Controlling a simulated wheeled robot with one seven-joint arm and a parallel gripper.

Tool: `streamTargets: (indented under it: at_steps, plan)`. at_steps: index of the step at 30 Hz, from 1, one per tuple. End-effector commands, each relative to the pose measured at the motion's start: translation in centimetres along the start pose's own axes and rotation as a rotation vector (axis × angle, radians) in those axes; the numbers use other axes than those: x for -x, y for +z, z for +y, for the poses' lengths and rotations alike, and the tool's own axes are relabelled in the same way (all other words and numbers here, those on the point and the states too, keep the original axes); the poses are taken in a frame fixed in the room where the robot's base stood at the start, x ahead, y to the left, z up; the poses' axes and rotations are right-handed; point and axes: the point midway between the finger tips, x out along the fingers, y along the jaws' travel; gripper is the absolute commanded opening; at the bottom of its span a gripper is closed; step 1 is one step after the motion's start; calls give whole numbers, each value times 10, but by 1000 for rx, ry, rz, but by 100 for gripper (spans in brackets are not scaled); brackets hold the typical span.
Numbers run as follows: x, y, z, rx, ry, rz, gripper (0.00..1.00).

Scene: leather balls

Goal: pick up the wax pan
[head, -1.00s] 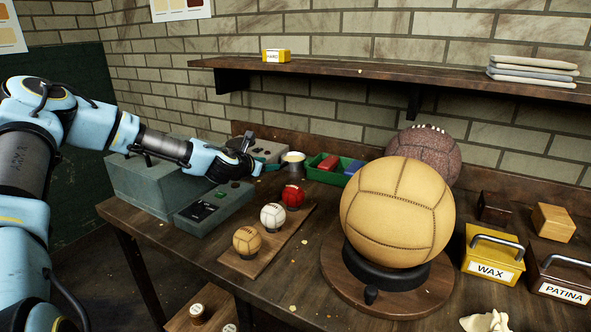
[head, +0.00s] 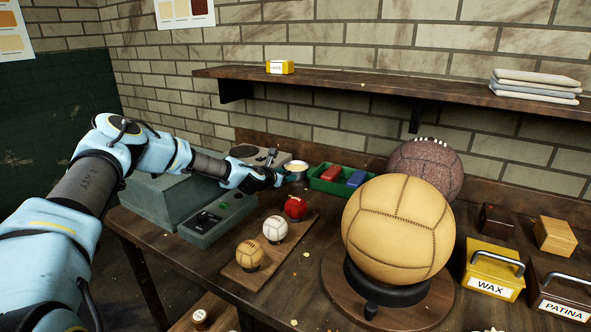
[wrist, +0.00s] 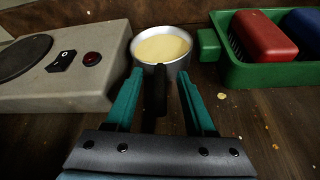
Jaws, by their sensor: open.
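The wax pan (wrist: 161,46) is a small metal pan of pale yellow wax with a dark handle (wrist: 155,92) pointing toward me. It stands on the bench between the hot plate and the green tray. In the head view the pan (head: 297,171) is just beyond my gripper (head: 281,180). In the wrist view my gripper (wrist: 160,84) is open, with one teal finger on each side of the handle. Whether either finger touches the handle or pan cannot be told.
The hot plate (wrist: 70,85) with a switch and red knob is close on the left. The green tray (wrist: 262,76) with red and blue brushes is close on the right. A board (head: 262,262) with three small balls and a large tan ball (head: 398,225) are nearer.

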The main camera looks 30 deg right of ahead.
Motion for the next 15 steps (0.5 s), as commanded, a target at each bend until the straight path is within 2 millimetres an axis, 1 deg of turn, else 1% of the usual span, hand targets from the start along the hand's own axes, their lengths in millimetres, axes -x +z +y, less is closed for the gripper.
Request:
streamTargets:
  at_steps: [3, 11, 15]
  plan:
    - [-8, 0, 0, 0, 0, 1, 55]
    - [-10, -1, 0, 0, 0, 1, 55]
    - [-9, -1, 0, 0, 0, 1, 39]
